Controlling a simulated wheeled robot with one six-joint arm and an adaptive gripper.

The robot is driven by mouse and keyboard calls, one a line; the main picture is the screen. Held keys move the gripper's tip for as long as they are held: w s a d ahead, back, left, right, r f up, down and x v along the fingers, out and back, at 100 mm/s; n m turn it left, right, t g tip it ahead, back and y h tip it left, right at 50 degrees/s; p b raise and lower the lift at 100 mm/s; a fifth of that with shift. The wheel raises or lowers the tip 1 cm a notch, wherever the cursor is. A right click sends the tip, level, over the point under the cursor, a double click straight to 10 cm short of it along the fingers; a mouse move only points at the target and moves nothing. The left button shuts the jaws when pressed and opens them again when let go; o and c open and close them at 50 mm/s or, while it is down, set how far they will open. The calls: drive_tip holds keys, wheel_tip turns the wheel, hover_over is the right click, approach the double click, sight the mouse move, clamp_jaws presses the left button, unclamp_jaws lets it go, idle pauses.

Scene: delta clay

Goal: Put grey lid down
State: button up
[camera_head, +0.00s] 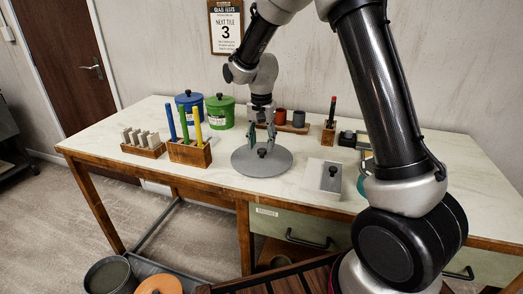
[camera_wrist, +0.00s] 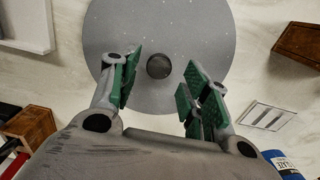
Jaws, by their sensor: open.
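The grey lid (camera_head: 252,165) is a round flat disc with a dark knob, lying on the pale tabletop near its front middle. In the wrist view the lid (camera_wrist: 205,35) fills the upper middle, with its knob (camera_wrist: 158,66) between and just beyond my fingers. My gripper (camera_head: 263,143) is directly above the lid, pointing down. Its green-padded fingers (camera_wrist: 157,92) are apart, with a gap on both sides of the knob. No contact with the knob shows. Whether anything lies under the lid is hidden.
Wooden holders with colored sticks (camera_head: 190,152) and grey pieces (camera_head: 143,148) stand left. Blue (camera_head: 184,108) and green (camera_head: 220,113) canisters stand behind. A rack with cups (camera_head: 299,118) is at the back.

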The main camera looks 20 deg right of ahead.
sight(262, 150)
wheel_tip(262, 150, up, 8)
drive_tip(key=s+d+r+n+t, duration=0.1)
drive_tip(key=s+d+r+n, duration=0.1)
drive_tip(key=s+d+r, duration=0.4)
drive_tip(key=s+d+r+n+t, duration=0.1)
drive_tip(key=s+d, duration=0.3)
drive_tip(key=s, duration=0.8)
drive_tip(key=s+d+r+n+t, duration=0.2)
drive_tip(key=s+d, duration=0.3)
drive_tip(key=s, duration=0.8)
drive_tip(key=shift+r+n, duration=0.55)
drive_tip(key=shift+n, duration=0.35)
drive_tip(key=shift+a, duration=0.15)
